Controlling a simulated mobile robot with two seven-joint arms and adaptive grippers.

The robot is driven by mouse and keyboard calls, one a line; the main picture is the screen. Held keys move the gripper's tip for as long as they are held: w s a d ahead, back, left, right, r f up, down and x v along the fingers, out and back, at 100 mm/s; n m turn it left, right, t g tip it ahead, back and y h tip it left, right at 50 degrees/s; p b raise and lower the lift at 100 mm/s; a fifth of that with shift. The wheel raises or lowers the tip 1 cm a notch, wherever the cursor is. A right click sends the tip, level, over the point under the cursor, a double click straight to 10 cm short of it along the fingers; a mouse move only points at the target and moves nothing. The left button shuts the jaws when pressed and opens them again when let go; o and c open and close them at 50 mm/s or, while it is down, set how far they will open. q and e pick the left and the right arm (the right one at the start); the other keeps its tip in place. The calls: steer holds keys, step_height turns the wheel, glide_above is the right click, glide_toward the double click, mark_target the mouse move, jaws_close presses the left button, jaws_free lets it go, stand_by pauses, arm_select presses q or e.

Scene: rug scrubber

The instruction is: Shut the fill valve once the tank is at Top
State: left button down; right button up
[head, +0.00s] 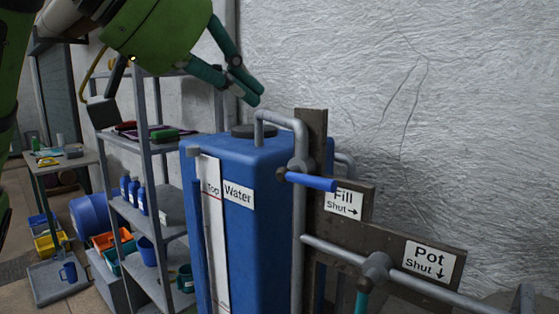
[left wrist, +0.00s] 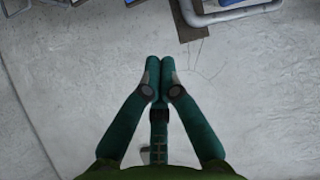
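The blue water tank (head: 265,225) stands in the middle of the head view. A white gauge strip (head: 213,240) on its front carries a "Top" mark; I cannot tell the level. The fill valve's blue handle (head: 312,182) points right from its pivot, the same way as the "Shut" arrow on the Fill sign (head: 343,204). My left gripper (head: 252,98) is above the tank, behind and up-left of the handle in the picture, apart from it. In the left wrist view its fingertips (left wrist: 160,65) are together with nothing between them. My right gripper is not in view.
Grey pipes (head: 297,240) and a wooden post (head: 315,135) stand beside the tank. The Pot sign (head: 430,261) is lower right; its valve's teal handle (head: 361,303) points down. A grey shelf (head: 150,190) stands left. The wall (head: 460,100) is behind.

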arm_select(q)
steer(key=p, duration=0.3)
glide_above(306, 180)
steer(key=s+a, duration=0.1)
steer(key=a, duration=0.1)
step_height(306, 180, down, 5)
steer(key=f, duration=0.2)
steer(key=d+f+p, duration=0.1)
steer(key=f, duration=0.1)
steer(key=shift+d+f, duration=0.1)
steer(key=shift+f, duration=0.1)
steer(key=shift+d, duration=0.1)
steer(key=shift+s+d+f+b, duration=0.1)
steer(key=shift+s+f+b, duration=0.05)
steer(key=shift+f+b, duration=0.35)
steer(key=shift+s+d+f+b, duration=0.1)
steer(key=shift+f+b, duration=0.15)
steer(key=shift+b, duration=0.3)
